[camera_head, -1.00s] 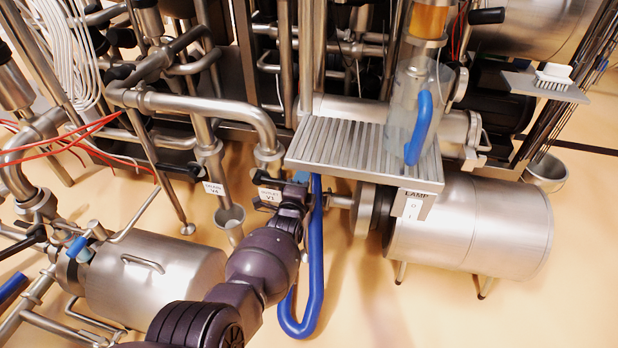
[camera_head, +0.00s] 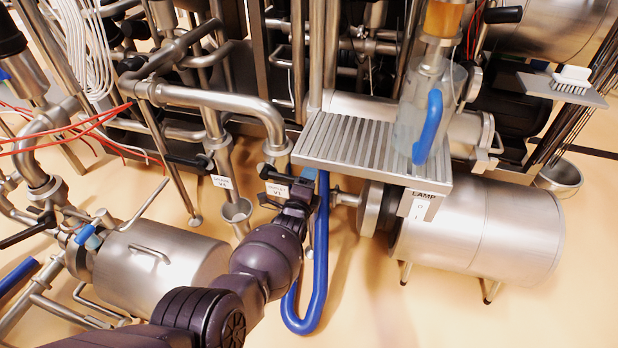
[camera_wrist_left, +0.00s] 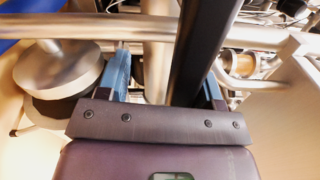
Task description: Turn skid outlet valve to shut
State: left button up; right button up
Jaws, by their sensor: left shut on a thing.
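The outlet valve carries a white tag (camera_head: 277,190) that seems to read "OUTLET V3", below a bent steel pipe. My left gripper (camera_head: 305,182) is at this valve, with my dark arm coming up from below. In the left wrist view, a long black bar (camera_wrist_left: 192,45), apparently the valve's handle, runs between the blue fingers of my left gripper (camera_wrist_left: 167,85). The gripper is shut on this handle. The bar lies closer to the right-hand finger in that picture. My right gripper is not in view.
A blue hose loop (camera_head: 318,270) hangs just right of my gripper. A slatted metal shelf (camera_head: 345,145) and a steel drum (camera_head: 480,230) stand to the right. A tagged drain valve (camera_head: 221,182) and a small funnel cup (camera_head: 238,212) are close on the left.

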pick_arm(q)
jog(key=shift+s+d+f, duration=0.1)
jog(key=shift+s+f, duration=0.15)
dwell(0.3)
jog(key=shift+s+r+p, duration=0.15)
jog(key=shift+s+p, duration=0.3)
jog(key=shift+p, duration=0.1)
jog(key=shift+s+a+r+p, duration=0.15)
jog(key=shift+s+a+p, duration=0.15)
jog(key=shift+s, duration=0.05)
jog(key=p+v, duration=0.4)
jog(key=v, duration=0.4)
jog(key=shift+s+a, duration=0.15)
jog(key=shift+s, duration=0.2)
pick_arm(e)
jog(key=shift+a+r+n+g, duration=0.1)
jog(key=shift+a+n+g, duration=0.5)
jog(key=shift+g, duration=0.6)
pick_arm(q)
jog(key=shift+r, duration=0.1)
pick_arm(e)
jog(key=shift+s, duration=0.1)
